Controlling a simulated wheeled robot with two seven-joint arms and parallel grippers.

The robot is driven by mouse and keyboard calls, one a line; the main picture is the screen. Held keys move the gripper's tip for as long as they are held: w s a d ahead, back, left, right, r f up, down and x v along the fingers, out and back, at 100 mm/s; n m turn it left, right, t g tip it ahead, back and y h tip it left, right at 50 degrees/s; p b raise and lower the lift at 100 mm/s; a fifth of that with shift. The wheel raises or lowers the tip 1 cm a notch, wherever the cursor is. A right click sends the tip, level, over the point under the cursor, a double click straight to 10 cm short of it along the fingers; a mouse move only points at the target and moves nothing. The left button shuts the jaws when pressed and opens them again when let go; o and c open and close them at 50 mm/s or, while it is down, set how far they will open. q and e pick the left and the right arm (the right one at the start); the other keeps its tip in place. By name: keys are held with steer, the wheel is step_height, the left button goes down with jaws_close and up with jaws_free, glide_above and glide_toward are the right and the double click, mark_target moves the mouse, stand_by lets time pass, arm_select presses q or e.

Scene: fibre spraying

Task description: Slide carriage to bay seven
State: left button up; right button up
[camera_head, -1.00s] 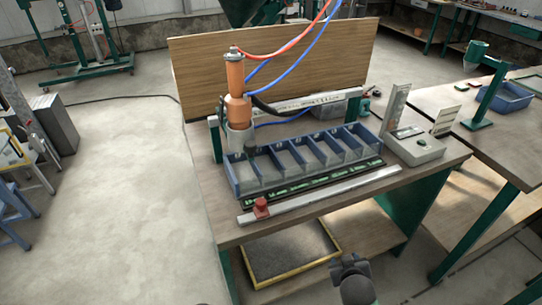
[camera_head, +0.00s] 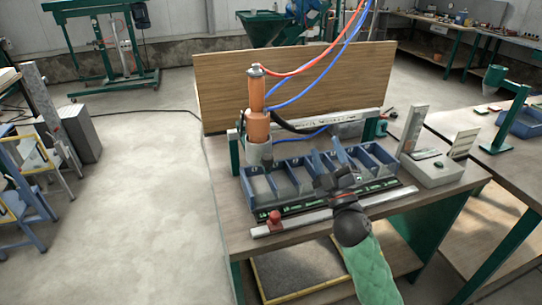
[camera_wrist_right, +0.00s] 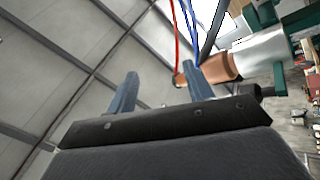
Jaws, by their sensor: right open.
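The orange spray unit (camera_head: 258,125) stands upright on a rail at the left end of the row of blue bays (camera_head: 262,200), its grey nozzle above the leftmost bays. A small red slider block (camera_head: 274,218) sits near the left end of a silver rail (camera_head: 320,216) along the table's front. My right gripper (camera_head: 333,162) is open and empty, over the middle of the row, right of the spray unit, and hides part of some bays. In the right wrist view its two fingers (camera_wrist_right: 163,88) are apart, with the orange and silver unit (camera_wrist_right: 222,66) beyond. My left gripper is out of view.
A wooden board (camera_head: 300,85) stands behind the rail. Red and blue hoses (camera_head: 325,50) hang down to the spray unit. A scale-like device (camera_head: 432,168) stands right of the bays. A yellow-edged tray (camera_head: 300,268) lies below the tabletop.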

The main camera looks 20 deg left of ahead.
steer(key=s+a+r+n+g+y, duration=0.45)
steer(key=a+n+g, duration=0.45)
steer(key=n+g, duration=0.45)
steer(key=s+a+r+n+g+y, duration=0.3)
steer(key=s+a+r+n+g, duration=0.25)
steer(key=a+n+g, duration=0.75)
steer(key=n+t+h, duration=0.7)
steer(key=n+h, duration=0.1)
steer(key=h, duration=0.7)
glide_toward(269, 157)
steer(key=f, duration=0.1)
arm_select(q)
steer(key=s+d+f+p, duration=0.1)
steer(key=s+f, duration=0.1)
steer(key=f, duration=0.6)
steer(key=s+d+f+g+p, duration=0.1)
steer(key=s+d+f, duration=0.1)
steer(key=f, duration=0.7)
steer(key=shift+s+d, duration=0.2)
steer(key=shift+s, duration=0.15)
arm_select(e)
steer(key=shift+g, duration=0.25)
steer(key=x, duration=0.8)
steer(key=shift+w+a, duration=0.3)
steer(key=shift+a, duration=0.05)
jaws_close()
